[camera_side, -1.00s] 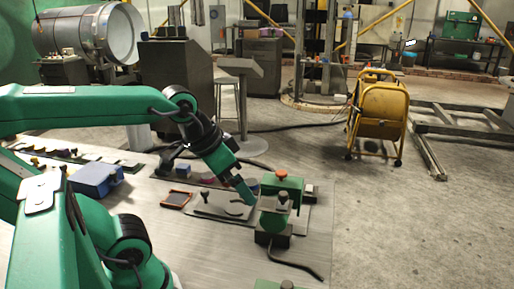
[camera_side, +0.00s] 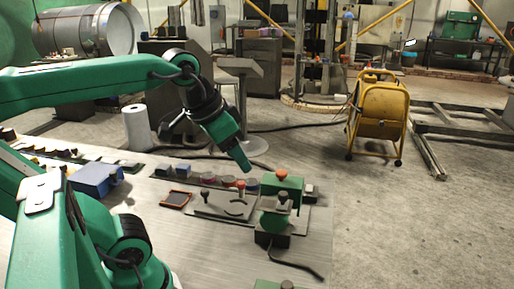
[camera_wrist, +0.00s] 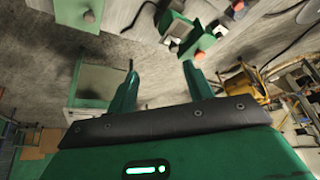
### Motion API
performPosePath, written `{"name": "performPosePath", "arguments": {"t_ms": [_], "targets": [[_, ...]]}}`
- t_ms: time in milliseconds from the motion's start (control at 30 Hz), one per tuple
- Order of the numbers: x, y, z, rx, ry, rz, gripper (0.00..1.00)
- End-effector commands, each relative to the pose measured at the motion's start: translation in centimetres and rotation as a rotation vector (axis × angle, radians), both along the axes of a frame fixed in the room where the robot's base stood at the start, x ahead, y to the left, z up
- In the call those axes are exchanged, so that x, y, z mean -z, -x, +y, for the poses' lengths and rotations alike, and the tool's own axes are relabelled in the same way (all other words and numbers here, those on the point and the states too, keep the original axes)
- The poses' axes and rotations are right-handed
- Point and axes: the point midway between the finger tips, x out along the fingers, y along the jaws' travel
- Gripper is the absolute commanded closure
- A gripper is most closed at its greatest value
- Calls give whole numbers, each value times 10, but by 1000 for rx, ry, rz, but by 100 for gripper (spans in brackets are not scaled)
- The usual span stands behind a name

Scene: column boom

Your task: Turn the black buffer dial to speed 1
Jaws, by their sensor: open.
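In the side view a green box with an orange-red knob (camera_side: 282,186) stands on the bench. In front of it is a smaller green unit (camera_side: 276,220) with a small dark knob (camera_side: 283,197) on top. Another small dark knob (camera_side: 205,195) stands on a flat grey plate (camera_side: 222,207) to the left. I cannot tell which of these is the buffer dial, and no speed marks are readable. My gripper (camera_side: 246,166) is raised above the plate, left of the green box. In the wrist view its two green fingers (camera_wrist: 161,70) are apart with nothing between them.
A red-topped knob (camera_side: 241,185) stands on the plate below my gripper. Several small discs and a dark red-edged tray (camera_side: 176,199) lie to the left. A blue box (camera_side: 96,179) sits farther left. The air around my gripper is clear.

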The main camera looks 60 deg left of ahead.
Motion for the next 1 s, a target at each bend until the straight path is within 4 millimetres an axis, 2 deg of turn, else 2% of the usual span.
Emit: {"name": "performPosePath", "arguments": {"t_ms": [267,500,700,1000], "targets": [[-26,-38,15,75,-55,62,48],[-46,-82,35,165,-106,128,48],[-55,-118,56,242,-137,184,48],[-56,-171,94,365,-169,266,48]]}}
